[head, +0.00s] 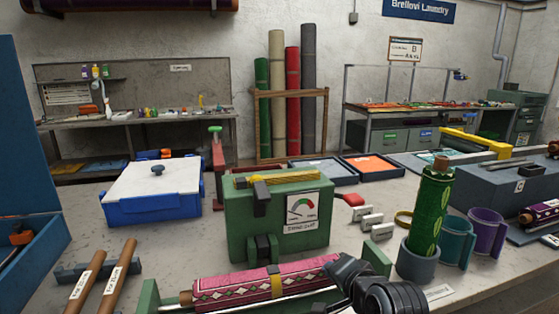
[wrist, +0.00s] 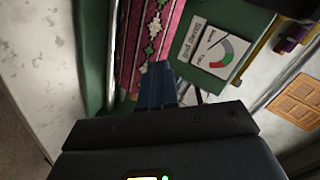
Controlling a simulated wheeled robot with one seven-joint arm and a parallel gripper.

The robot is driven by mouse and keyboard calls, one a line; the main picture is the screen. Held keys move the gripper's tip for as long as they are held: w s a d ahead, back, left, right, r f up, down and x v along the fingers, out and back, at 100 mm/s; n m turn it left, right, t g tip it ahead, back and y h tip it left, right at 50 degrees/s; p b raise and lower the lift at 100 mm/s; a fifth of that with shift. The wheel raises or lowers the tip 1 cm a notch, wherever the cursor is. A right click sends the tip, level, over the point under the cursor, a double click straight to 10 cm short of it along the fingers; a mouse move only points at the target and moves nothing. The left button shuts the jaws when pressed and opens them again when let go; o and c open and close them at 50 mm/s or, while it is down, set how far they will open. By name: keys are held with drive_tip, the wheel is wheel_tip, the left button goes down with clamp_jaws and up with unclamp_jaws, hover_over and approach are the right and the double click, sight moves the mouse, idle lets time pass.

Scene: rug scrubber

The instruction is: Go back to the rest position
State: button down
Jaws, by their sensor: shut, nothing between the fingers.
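My gripper (wrist: 158,85) shows in the wrist view with its dark blue fingers together and nothing between them. It points toward a pink patterned rolled rug (wrist: 135,45), apart from or touching it I cannot tell. In the head view the rug (head: 235,288) lies in a green cradle with a yellow strap (head: 275,281) around it. Behind it stands a green machine (head: 258,215) with a gauge label, which also shows in the wrist view (wrist: 218,55). Dark links of my arm cover the rug's right end in the head view; I cannot make out the fingertips there.
A blue box with a white lid (head: 155,185) stands left of the machine. Two labelled wooden rods (head: 105,280) lie at front left. A green roll (head: 430,210) stands upright in a grey-blue cup (head: 415,262) at right, beside teal and purple cups (head: 487,232).

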drive_tip(key=s+d+f+n+t+h+p, duration=0.15)
drive_tip(key=s+d+f, duration=0.25)
drive_tip(key=s, duration=0.9)
drive_tip(key=s+d+f+n+h+p, duration=0.15)
drive_tip(key=s+d+f, duration=0.25)
drive_tip(key=s, duration=0.9)
drive_tip(key=s+d+r+n, duration=0.1)
drive_tip(key=s+r+n, duration=0.1)
drive_tip(key=s+r, duration=0.3)
drive_tip(key=s+d+r+n+t, duration=0.1)
drive_tip(key=s+r, duration=0.4)
drive_tip(key=s, duration=0.6)
drive_tip(key=s+d+r+n+p, duration=0.1)
drive_tip(key=s+r+n, duration=0.2)
drive_tip(key=s+r, duration=0.2)
drive_tip(key=s, duration=0.3)
drive_tip(key=shift+s+d+r+h, duration=0.3)
drive_tip(key=shift+s, duration=0.05)
drive_tip(key=shift+f+b, duration=0.75)
drive_tip(key=shift+f, duration=0.1)
